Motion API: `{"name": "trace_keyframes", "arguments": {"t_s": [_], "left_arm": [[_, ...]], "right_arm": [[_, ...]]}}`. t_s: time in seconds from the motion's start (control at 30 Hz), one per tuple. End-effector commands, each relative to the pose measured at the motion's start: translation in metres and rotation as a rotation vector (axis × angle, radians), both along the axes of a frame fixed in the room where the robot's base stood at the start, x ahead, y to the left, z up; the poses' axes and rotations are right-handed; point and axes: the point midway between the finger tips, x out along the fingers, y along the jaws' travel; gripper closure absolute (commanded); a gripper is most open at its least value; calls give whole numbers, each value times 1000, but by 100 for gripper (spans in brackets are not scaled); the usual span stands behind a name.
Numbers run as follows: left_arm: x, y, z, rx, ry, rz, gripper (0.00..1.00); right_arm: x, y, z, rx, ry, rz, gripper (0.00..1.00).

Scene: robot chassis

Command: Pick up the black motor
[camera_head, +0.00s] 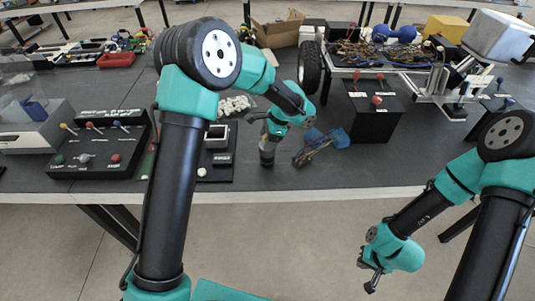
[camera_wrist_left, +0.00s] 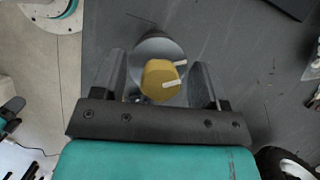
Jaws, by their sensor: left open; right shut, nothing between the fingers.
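The black motor (camera_head: 267,157) stands upright on the dark table near its front edge in the head view. In the left wrist view its yellow end (camera_wrist_left: 158,75) with a pale shaft faces the camera, above a grey round part. My left gripper (camera_head: 268,139) is directly over it, pointing down. In the left wrist view the left gripper's fingers (camera_wrist_left: 160,82) are open, one on each side of the yellow end, with gaps visible. My right gripper (camera_head: 369,274) is shut and empty, in front of the table's edge at lower right.
A blue-handled tool (camera_head: 322,146) lies just right of the motor. A black wheel (camera_head: 309,67) and a wheeled chassis (camera_head: 385,60) are behind it. A black box with knobs (camera_head: 375,108) stands to the right, and a switch panel (camera_head: 97,145) to the left.

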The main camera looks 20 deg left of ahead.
Motion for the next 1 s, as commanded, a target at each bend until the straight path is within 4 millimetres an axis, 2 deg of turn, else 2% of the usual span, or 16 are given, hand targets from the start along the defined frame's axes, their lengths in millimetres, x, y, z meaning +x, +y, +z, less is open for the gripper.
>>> {"name": "trace_keyframes", "arguments": {"t_s": [0.23, 0.9, 1.0], "left_arm": [[0, 0, 0, 0, 0, 0, 33], [0, 0, 0, 0, 0, 0, 97], [0, 0, 0, 0, 0, 0, 100]], "right_arm": [[0, 0, 0, 0, 0, 0, 100], [0, 0, 0, 0, 0, 0, 100], [0, 0, 0, 0, 0, 0, 100]]}}
